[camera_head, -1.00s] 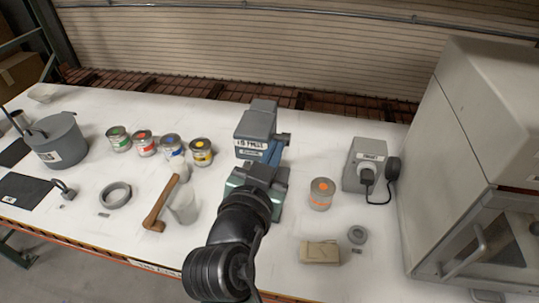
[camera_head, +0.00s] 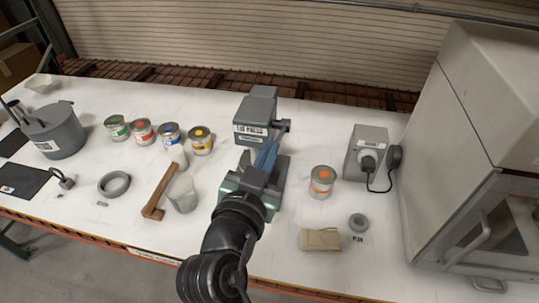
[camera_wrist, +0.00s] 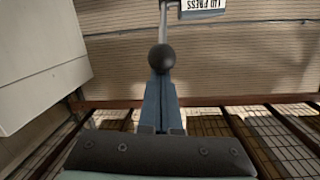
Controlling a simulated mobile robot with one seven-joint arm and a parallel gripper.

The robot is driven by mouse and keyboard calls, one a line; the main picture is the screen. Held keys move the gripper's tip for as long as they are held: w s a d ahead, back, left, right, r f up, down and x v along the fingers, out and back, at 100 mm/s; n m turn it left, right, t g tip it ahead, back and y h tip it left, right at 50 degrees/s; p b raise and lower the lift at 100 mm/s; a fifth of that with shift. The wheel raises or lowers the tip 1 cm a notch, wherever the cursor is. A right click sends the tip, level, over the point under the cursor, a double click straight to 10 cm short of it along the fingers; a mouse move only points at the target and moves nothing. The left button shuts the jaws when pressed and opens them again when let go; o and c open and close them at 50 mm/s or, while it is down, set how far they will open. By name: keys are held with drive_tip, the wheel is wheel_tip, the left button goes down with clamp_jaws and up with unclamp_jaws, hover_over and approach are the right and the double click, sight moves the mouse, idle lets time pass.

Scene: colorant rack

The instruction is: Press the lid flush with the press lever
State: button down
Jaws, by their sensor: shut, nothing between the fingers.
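The lid press (camera_head: 254,112) is a grey-blue box-shaped head over a base, standing mid-bench. Its lever shows in the wrist view as a metal rod with a black ball knob (camera_wrist: 161,58), just beyond my fingertips. The press label (camera_wrist: 202,6) is at the top of that view. My gripper (camera_head: 268,148) has blue fingers, shut and empty, in front of the press head. In the wrist view my fingers (camera_wrist: 161,84) line up with the knob; I cannot tell whether they touch it. My arm hides much of the press base (camera_head: 280,178), and any can or lid there is hidden.
An orange-marked can (camera_head: 322,182) stands right of the press, near a grey socket box (camera_head: 368,150) with a cable. A large cabinet (camera_head: 470,140) bounds the right.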

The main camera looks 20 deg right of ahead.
drive_tip(key=shift+s+a+f, duration=0.1)
drive_tip(key=shift+f, duration=0.2)
drive_tip(key=r+p, duration=0.1)
drive_tip(key=r, duration=0.1)
drive_tip(key=w+d+r+p, duration=0.1)
drive_tip(key=shift+r+p, duration=0.2)
drive_tip(key=shift+p, duration=0.1)
drive_tip(key=shift+s+d+r, duration=0.1)
drive_tip(key=shift+d+r, duration=0.05)
drive_tip(key=shift+r, duration=0.15)
drive_tip(key=b+v, duration=0.4)
drive_tip(key=v, duration=0.5)
drive_tip(key=shift+s, duration=0.35)
drive_tip(key=shift+r, duration=0.15)
